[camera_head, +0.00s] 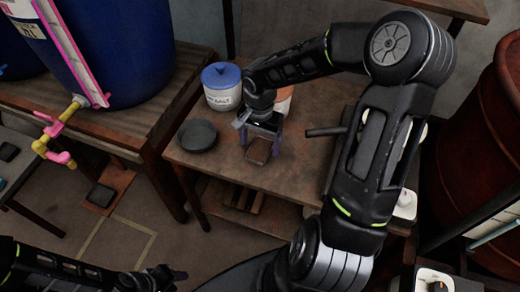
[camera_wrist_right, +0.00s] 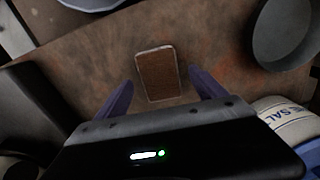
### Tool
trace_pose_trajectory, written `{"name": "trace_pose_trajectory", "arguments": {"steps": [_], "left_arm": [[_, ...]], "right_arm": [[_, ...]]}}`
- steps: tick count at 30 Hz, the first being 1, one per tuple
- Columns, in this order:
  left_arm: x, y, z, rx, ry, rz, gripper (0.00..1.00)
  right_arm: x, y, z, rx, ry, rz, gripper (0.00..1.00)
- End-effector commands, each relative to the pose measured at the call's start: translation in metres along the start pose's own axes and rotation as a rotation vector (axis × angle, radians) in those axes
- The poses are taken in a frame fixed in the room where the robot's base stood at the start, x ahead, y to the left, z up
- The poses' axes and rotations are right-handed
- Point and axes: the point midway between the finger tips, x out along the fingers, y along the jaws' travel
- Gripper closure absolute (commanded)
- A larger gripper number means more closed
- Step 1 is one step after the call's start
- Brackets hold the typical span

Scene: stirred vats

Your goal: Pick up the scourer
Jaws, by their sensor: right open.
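The scourer, a brown rectangular pad with a pale edge, lies flat on the wooden table; it shows in the head view (camera_head: 258,152) and in the wrist view (camera_wrist_right: 157,72). My right gripper (camera_head: 261,142) is open over it, pointing down. In the wrist view my right gripper's purple fingers (camera_wrist_right: 161,80) are spread to either side of the scourer, with gaps between, and hold nothing. The exact height above the table is hard to tell. My left gripper (camera_head: 170,278) is low at the left in the head view, away from the table, dark and unclear.
A grey bowl (camera_head: 198,135) and a blue-lidded salt tub (camera_head: 222,88) stand on the table (camera_head: 225,168) to the left of the gripper. A pale orange object (camera_head: 285,98) is partly hidden behind the wrist. A blue vat (camera_head: 125,50) stands left; a rusty barrel (camera_head: 485,160) right.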

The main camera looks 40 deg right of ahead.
Motion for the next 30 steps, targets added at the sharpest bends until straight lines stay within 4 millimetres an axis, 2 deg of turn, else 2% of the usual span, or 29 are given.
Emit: {"name": "trace_pose_trajectory", "arguments": {"steps": [3,6,23,30], "left_arm": [[0.001,0.0,0.0,0.0,0.0,0.0,0.64],[0.001,0.0,0.0,0.0,0.0,0.0,0.64],[0.001,0.0,0.0,0.0,0.0,0.0,0.64],[0.001,0.0,0.0,0.0,0.0,0.0,0.64]], "right_arm": [[0.017,0.0,0.0,0.0,-0.002,0.001,0.2],[0.021,0.0,0.0,0.0,0.0,0.0,0.2],[0.021,0.0,0.0,0.0,0.001,0.0,0.2],[0.021,0.0,0.0,0.0,0.001,0.0,0.38]]}}
